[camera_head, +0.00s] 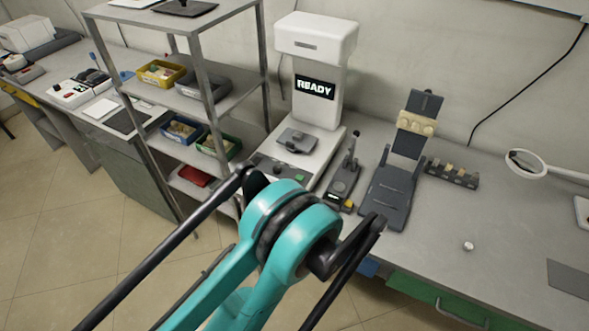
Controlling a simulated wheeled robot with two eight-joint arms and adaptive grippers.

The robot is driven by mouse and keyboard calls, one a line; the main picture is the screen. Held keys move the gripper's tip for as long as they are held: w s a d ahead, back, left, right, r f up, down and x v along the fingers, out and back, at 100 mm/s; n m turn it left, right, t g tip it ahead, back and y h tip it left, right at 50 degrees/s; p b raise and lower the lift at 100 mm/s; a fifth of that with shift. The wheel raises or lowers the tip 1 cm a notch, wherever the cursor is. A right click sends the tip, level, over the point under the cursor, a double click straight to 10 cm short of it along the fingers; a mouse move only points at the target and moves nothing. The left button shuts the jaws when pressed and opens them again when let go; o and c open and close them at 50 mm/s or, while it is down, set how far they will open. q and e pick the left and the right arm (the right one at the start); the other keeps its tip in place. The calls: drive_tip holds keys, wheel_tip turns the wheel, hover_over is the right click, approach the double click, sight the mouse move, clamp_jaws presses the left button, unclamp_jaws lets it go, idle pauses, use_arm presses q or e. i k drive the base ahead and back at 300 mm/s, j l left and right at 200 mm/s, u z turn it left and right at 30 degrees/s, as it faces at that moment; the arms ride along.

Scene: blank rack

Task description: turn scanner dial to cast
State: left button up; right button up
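The scanner (318,113) is a tall white machine with a lit display (315,88) reading READY. A dark grey plate (297,141) sits on its white base. A dark control panel (270,170) with a green button (299,178) is at the base's front. The dial cannot be made out clearly; my teal and black arm structure rises in front and covers part of the panel's near edge. No fingertips of my left or right gripper can be made out in the head view.
Right of the scanner on the grey bench stand a small lever device (344,182), a dark stand with beige knobs (417,124) and a low block rack (452,173). A metal shelf rack (200,62) with bins stands left. The bench's right front is mostly clear.

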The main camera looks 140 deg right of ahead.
sight(276, 169)
drive_tip(key=z, duration=4.45)
drive_tip(key=i, duration=0.05)
